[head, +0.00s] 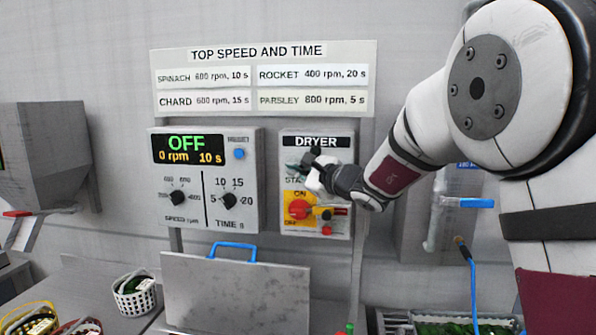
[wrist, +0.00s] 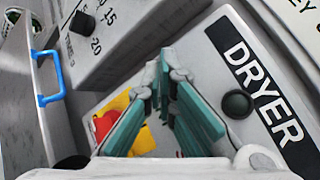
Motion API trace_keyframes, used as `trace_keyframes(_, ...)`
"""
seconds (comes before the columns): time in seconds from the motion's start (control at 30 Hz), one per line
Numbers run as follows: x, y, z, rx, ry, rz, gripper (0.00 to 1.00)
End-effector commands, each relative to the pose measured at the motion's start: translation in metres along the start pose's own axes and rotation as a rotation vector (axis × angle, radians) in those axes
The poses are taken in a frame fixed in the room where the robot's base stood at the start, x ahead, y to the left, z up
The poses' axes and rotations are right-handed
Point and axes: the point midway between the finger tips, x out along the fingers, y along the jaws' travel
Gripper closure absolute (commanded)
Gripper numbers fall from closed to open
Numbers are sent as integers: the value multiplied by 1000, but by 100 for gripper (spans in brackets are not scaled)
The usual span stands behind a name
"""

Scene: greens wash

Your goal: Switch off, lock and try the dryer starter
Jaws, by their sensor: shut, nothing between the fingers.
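The grey dryer starter box (head: 287,143), labelled DRYER, is on the wall in the head view. It also shows in the wrist view (wrist: 222,48). A red rotary switch (head: 299,209) sits on a yellow plate low on the box. It shows partly behind the fingers in the wrist view (wrist: 103,126). A small red and dark part (head: 340,211) is right of the switch; I cannot tell whether it is a lock. My gripper (head: 293,169) is shut and empty at the START label, above the switch, partly hiding the label. Its teal fingers (wrist: 167,100) fill the middle of the wrist view. A dark round button (wrist: 236,104) is beside them.
A control panel (head: 247,170) left of the starter reads OFF, 0 rpm, 10 s. A grey lid with a blue handle (head: 232,246) stands below. A speed chart (head: 265,79) hangs above. Baskets (head: 135,293) are at lower left. A blue-handled tap (head: 468,203) is at right.

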Motion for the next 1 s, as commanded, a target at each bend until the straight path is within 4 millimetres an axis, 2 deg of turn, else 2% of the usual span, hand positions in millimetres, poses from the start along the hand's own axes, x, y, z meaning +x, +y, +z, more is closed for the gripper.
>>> trace_keyframes(1.0,6,-4,-4,0,0,0,100)
